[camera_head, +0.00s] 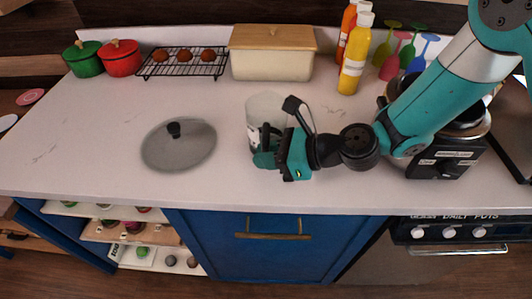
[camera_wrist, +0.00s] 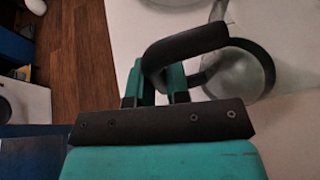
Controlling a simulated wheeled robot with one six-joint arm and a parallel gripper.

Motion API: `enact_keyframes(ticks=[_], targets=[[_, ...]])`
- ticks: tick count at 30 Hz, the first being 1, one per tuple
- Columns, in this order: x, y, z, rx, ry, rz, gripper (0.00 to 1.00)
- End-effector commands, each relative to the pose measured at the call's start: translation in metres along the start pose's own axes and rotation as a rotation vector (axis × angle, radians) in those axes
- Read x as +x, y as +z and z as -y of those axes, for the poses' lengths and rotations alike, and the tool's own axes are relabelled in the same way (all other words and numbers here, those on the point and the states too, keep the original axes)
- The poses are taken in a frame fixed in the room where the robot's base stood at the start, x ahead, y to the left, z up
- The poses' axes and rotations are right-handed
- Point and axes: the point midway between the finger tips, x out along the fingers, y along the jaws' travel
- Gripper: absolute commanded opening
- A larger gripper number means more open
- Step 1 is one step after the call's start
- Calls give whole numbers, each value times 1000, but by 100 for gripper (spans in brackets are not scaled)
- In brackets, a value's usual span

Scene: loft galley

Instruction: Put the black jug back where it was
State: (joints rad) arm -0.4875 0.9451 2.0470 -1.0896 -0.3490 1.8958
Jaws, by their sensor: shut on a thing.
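The jug (camera_head: 264,108) is a see-through grey body with a black handle, near the middle of the worktop. In the wrist view its rounded body (camera_wrist: 240,68) shows at the right, with the black handle (camera_wrist: 188,45) curving across the fingers. My gripper (camera_head: 266,157) comes in from the right and is shut on the handle; its teal fingers (camera_wrist: 158,85) show in the wrist view. The jug looks roughly upright. Its lower part is partly hidden by my gripper, and I cannot tell whether it touches the worktop.
A glass lid (camera_head: 180,150) with a black knob lies left of the jug. A cream bread bin (camera_head: 270,62), a rack of buns (camera_head: 182,68) and sauce bottles (camera_head: 354,62) stand behind. A black appliance (camera_head: 445,165) is at right. The worktop's (camera_head: 80,140) left front is clear.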

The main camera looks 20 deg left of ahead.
Motion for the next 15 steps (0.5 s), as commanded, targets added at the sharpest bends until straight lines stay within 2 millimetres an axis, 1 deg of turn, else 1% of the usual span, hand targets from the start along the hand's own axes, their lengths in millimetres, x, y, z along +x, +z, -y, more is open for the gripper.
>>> enact_keyframes(ticks=[7,8,9,11,15], targets=[[1,-2,0,0,0,0,0],[1,-3,0,0,0,0,18],[1,-2,0,0,0,0,27],[1,-2,0,0,0,0,41],[1,-2,0,0,0,0,42]])
